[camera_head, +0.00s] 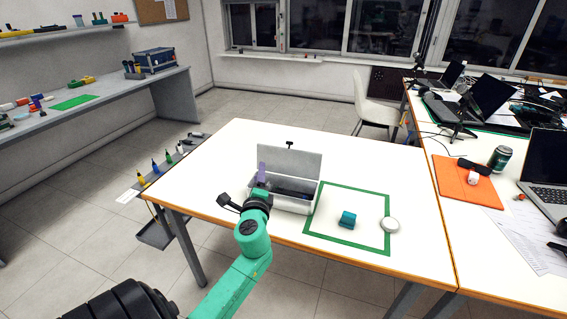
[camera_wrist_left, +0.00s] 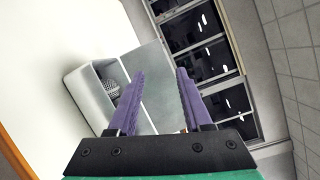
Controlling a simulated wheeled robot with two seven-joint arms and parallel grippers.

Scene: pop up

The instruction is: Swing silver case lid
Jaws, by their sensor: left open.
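The silver case (camera_head: 293,206) stands on the white table in the head view. Its lid (camera_head: 290,160) is up, standing roughly upright at the back, and the inside looks dark. My left gripper (camera_head: 262,172) is at the left end of the case, and its purple fingers overlap the lid's left part in this view. In the left wrist view the two fingers of the left gripper (camera_wrist_left: 160,73) are apart, with the lid (camera_wrist_left: 157,92) seen behind and between them. The case body (camera_wrist_left: 88,98) lies left of the fingers there. I cannot tell whether a finger touches the lid.
A second table holds laptops, a can (camera_head: 499,158) and an orange mat (camera_head: 465,183). The table's left rear is clear.

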